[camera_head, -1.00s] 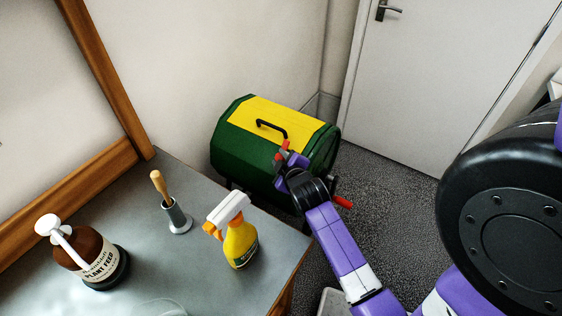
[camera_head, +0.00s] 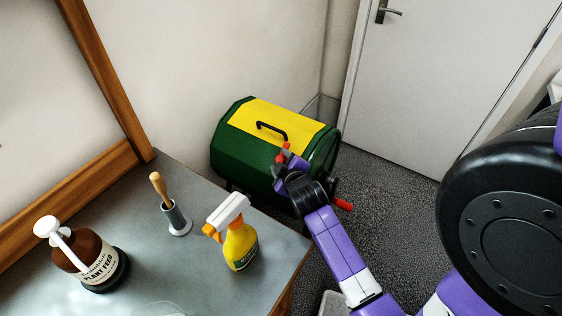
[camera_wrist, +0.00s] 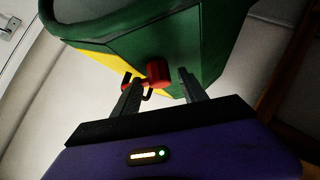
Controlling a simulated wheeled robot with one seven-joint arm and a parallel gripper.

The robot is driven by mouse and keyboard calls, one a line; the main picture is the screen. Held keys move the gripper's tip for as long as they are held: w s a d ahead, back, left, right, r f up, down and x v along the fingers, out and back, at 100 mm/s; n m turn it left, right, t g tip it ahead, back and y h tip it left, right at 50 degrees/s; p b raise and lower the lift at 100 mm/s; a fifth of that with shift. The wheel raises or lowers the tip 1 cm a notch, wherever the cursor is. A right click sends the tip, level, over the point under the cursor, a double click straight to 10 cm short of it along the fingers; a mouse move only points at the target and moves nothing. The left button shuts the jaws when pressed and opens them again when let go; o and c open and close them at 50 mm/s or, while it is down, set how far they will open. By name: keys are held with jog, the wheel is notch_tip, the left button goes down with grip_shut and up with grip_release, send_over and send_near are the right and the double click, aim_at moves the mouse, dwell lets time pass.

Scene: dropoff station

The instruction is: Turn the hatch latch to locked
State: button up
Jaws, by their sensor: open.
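A green drum (camera_head: 243,155) with a yellow hatch (camera_head: 248,116) stands on the floor beyond the table. The hatch latch is a red knob (camera_wrist: 157,72), seen in the wrist view near the yellow hatch edge (camera_wrist: 97,62). Red parts (camera_head: 285,147) also show at my gripper's tip in the head view. My gripper (camera_wrist: 160,78) is open, its dark fingers on either side of the latch. I cannot tell whether they touch it. In the head view my gripper (camera_head: 281,165) is at the drum's near side and partly hides the latch. The latch's turn position is unclear.
A black handle (camera_head: 272,130) is on the hatch. A red crank grip (camera_head: 342,205) sticks out at the drum's right. The grey table (camera_head: 150,240) holds a yellow spray bottle (camera_head: 240,245), a brown plant feed bottle (camera_head: 95,262) and a wooden-handled tool (camera_head: 160,186) in a grey holder.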

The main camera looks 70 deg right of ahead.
jog(key=v, duration=0.7)
jog(key=shift+s+a+r, duration=0.2)
jog(key=shift+s+a, duration=0.05)
dwell(0.4)
